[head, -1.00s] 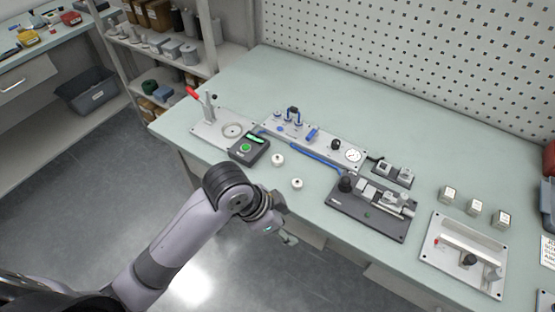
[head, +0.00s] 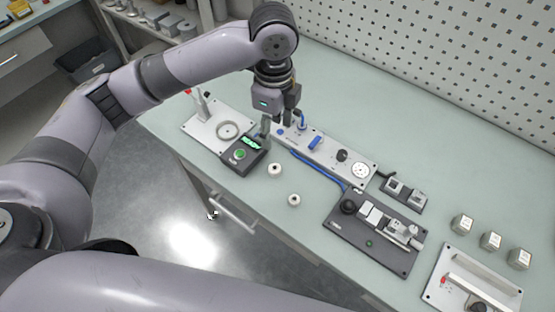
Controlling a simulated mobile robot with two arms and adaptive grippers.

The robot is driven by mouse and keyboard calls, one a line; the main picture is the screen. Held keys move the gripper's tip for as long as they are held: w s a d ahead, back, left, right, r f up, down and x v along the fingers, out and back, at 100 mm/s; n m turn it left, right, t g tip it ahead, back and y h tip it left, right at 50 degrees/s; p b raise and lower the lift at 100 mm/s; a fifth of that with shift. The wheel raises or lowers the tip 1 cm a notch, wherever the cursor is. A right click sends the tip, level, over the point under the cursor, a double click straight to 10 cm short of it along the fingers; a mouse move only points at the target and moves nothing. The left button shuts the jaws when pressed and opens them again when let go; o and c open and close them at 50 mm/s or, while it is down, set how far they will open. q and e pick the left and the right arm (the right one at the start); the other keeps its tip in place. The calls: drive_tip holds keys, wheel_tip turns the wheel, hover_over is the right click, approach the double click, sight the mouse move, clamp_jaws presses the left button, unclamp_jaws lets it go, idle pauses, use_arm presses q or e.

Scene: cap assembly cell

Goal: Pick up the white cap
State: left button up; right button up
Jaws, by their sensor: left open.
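Two small white caps stand near the table's front edge in the head view. One white cap (head: 274,169) is just right of the black box with the green button. The other white cap (head: 294,200) is a little nearer and to the right. My left gripper (head: 276,130) points down, open, above the area between the black box and the grey plate with blue fittings. It is behind the caps and apart from them. I cannot see anything between its fingers. My right gripper is not in view.
The black box (head: 241,154), a lever press plate (head: 205,135) and the grey fixture plate (head: 326,152) surround the gripper. A blue hose (head: 318,171) runs right to a dark fixture (head: 376,240). Several metal blocks (head: 491,241) stand at right. The back of the table is clear.

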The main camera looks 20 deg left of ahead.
use_arm(q)
approach(275, 167)
drive_tip(key=shift+s+a+p, duration=0.1)
drive_tip(key=shift+s+p, duration=0.2)
drive_tip(key=shift+p, duration=0.1)
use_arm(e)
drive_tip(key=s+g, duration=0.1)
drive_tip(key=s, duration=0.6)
use_arm(q)
drive_tip(key=f, duration=0.3)
drive_tip(key=shift+w, duration=0.35)
drive_tip(key=shift+f, duration=0.55)
drive_tip(key=shift+s+f+p, duration=0.15)
drive_tip(key=shift+f+p, duration=0.1)
drive_tip(key=shift+p, duration=0.15)
wheel_tip(275, 167, down, 5)
drive_tip(key=shift+r+p, duration=0.15)
drive_tip(key=shift+p, duration=0.4)
drive_tip(key=c, duration=0.8)
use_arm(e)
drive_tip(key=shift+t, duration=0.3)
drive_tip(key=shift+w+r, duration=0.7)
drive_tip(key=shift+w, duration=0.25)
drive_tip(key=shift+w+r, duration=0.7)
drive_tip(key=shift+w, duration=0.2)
use_arm(q)
drive_tip(key=shift+o, duration=0.2)
